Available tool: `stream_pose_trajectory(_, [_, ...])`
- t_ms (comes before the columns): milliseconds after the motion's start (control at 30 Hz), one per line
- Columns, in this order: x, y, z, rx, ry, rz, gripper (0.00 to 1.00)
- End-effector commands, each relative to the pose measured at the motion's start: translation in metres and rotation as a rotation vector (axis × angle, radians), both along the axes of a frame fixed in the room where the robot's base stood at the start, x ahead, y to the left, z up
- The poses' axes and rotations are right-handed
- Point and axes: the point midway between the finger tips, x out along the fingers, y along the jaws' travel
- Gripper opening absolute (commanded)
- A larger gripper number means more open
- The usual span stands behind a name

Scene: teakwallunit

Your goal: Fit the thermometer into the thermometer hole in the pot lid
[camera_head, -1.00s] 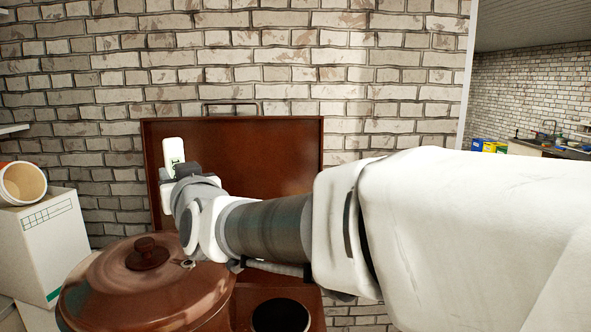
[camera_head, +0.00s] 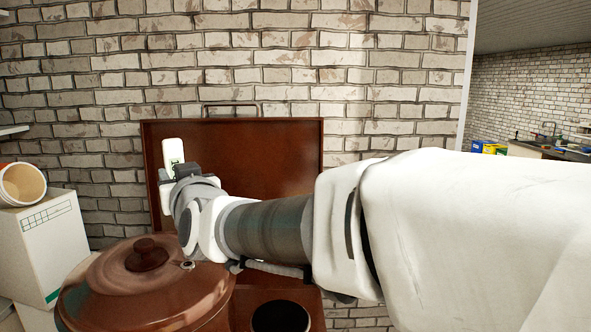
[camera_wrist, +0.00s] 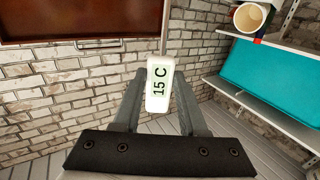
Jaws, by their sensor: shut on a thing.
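The thermometer (camera_head: 172,151) is a white stick-like body with a small display; in the wrist view its face (camera_wrist: 159,84) reads "15 C". My gripper (camera_wrist: 156,100) is shut on it, one finger on each side. In the head view my gripper (camera_head: 184,171) holds it roughly upright, above and behind the pot lid. The brown pot lid (camera_head: 110,285) has a round knob in its middle. A small ringed hole (camera_head: 187,265) shows near its right back edge, below my wrist and apart from the thermometer. The thermometer's lower end is hidden.
A raised brown panel (camera_head: 270,160) with a handle stands behind, against the brick wall. A black round burner (camera_head: 281,316) is right of the pot. A white box (camera_head: 42,245) with a tipped cup (camera_head: 22,184) stands at the left. A shelf unit (camera_wrist: 270,105) shows in the wrist view.

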Motion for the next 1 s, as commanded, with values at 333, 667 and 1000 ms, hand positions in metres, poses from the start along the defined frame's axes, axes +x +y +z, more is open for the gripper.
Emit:
stream_pose_trajectory(333, [0.000,0.000,0.001,0.001,-0.001,0.000,0.00])
stream_pose_trajectory(667, [0.000,0.000,-0.005,0.001,-0.001,0.000,0.00])
stream_pose_trajectory(1000, [0.000,0.000,-0.014,0.001,-0.001,0.000,0.00])
